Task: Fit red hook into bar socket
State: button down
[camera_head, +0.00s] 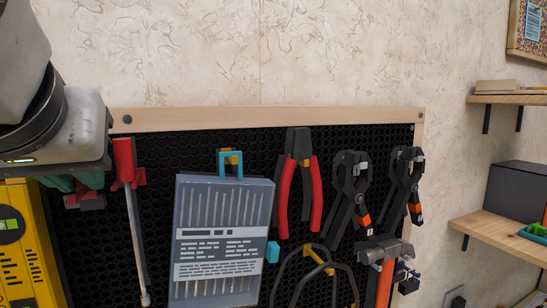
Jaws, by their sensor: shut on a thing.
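My gripper (72,185) is at the left, just in front of the pegboard's upper left part. It is shut on a small dark red piece, which looks like the red hook (88,202); only its lower part shows below the hand. Teal-green parts show between the hand and the red piece. The fingertips and most of the hook are hidden. I cannot tell whether the hook touches the board. I cannot make out the bar socket.
The black pegboard (155,220) has a pale wooden frame (270,113). A red-handled tool (124,155) hangs close right of my gripper. A yellow level (22,250) stands below left. A grey bit case (222,240), red pliers (296,185) and black clamps (350,190) hang further right.

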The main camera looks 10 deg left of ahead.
jog(key=shift+f, duration=0.35)
dwell(0.3)
jog(key=c, duration=1)
grip_release()
